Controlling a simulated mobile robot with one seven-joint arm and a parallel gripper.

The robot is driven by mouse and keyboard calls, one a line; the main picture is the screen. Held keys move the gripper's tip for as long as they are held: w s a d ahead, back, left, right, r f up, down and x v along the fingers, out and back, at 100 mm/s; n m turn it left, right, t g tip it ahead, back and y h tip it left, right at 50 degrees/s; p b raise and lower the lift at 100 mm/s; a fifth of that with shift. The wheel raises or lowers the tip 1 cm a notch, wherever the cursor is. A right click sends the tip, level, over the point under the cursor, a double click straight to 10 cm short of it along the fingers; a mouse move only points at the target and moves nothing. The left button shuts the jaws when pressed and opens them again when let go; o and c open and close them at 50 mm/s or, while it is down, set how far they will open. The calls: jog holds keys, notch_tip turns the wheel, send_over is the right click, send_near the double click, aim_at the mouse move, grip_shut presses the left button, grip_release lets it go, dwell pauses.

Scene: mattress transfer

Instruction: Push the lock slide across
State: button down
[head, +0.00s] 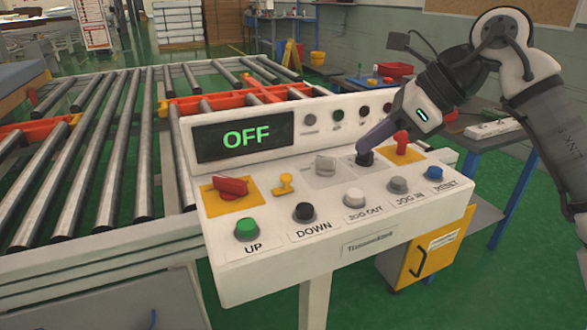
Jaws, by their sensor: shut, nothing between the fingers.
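A sloped white control console (222,285) stands in the middle of the head view. A small yellow slide-like piece (285,183) sits on its top, just right of the red rotary handle (230,187); I cannot tell for sure that it is the lock slide.
A grey selector (325,166) stands between the yellow piece and my gripper. A red switch (401,141) on a yellow plate is right of it. Several push buttons line the front edge, including green UP (246,229). The display (245,136) reads OFF. A roller conveyor (118,150) lies behind left.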

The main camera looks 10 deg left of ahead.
dwell(0.4)
send_near(289, 185)
notch_tip(289, 185, down, 3)
jog(key=shift+d+f, duration=0.1)
jog(key=shift+d, duration=0.05)
jog(key=shift+w+a+f+p, duration=0.1)
jog(key=shift+w+a+p, duration=0.15)
jog(key=shift+a, duration=0.7)
jog(key=shift+w+a+f+p, duration=0.1)
jog(key=shift+w+a+f, duration=0.1)
jog(key=shift+a, duration=0.7)
jog(key=shift+s+a+b, duration=0.25)
jog(key=shift+a+b, duration=0.1)
jog(key=shift+s+a+b, duration=0.25)
jog(key=shift+s+a, duration=0.1)
jog(key=shift+a, duration=0.25)
jog(key=shift+s+a+b, duration=0.25)
jog(key=shift+s+a, duration=0.1)
jog(key=shift+a, duration=0.25)
jog(key=shift+d, duration=0.1)
